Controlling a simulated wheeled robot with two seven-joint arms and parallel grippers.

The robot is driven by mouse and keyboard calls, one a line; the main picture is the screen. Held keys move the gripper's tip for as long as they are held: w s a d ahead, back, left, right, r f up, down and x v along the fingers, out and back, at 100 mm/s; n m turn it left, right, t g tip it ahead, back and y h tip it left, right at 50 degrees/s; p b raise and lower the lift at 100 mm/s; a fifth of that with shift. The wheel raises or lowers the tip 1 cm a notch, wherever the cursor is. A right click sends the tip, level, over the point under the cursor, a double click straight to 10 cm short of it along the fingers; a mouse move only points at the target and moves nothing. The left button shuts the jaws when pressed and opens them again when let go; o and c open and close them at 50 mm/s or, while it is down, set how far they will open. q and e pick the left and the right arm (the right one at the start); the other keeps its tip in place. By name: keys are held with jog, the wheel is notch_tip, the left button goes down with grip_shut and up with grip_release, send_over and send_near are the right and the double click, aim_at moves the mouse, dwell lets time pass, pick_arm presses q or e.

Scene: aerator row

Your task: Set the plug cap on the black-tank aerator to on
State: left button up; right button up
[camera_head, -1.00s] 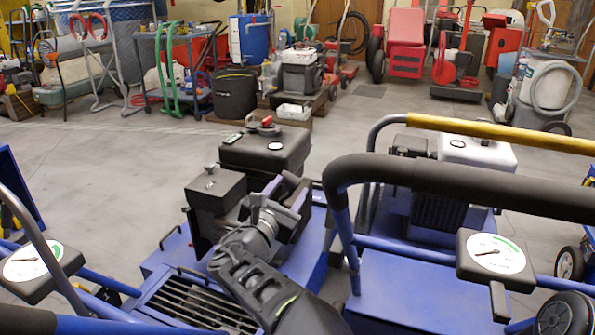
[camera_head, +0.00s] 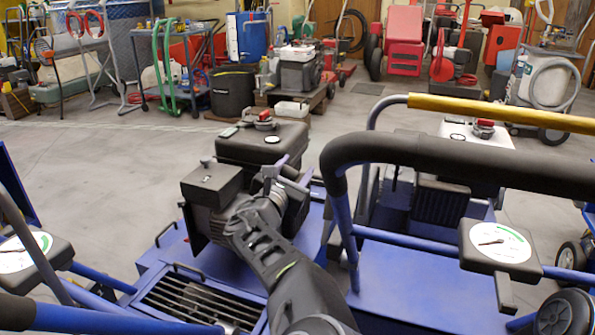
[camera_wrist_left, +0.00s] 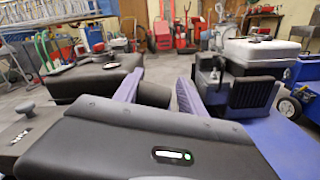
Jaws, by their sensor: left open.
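The black-tank aerator has a black tank (camera_head: 262,143) with a red-topped cap (camera_head: 265,117), beside a dark box-topped engine (camera_head: 211,184) on a blue base. Its tank also shows at left in the wrist view (camera_wrist_left: 97,76). My left gripper (camera_head: 292,170) is over the engine's right side, beside the tank, with its purple fingers apart. In the wrist view the left gripper (camera_wrist_left: 158,92) is open, with a dark rounded part (camera_wrist_left: 155,92) showing beyond and between the fingers. I cannot make out the plug cap. My right gripper is not in view.
A white-tank aerator (camera_head: 470,146) stands to the right. Round gauges (camera_head: 500,243) sit on the handles. Open floor (camera_head: 90,170) lies at left.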

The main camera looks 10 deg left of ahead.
pick_arm(q)
jog(key=shift+w+d, duration=0.1)
jog(key=shift+w, duration=0.65)
grip_shut()
dwell(0.9)
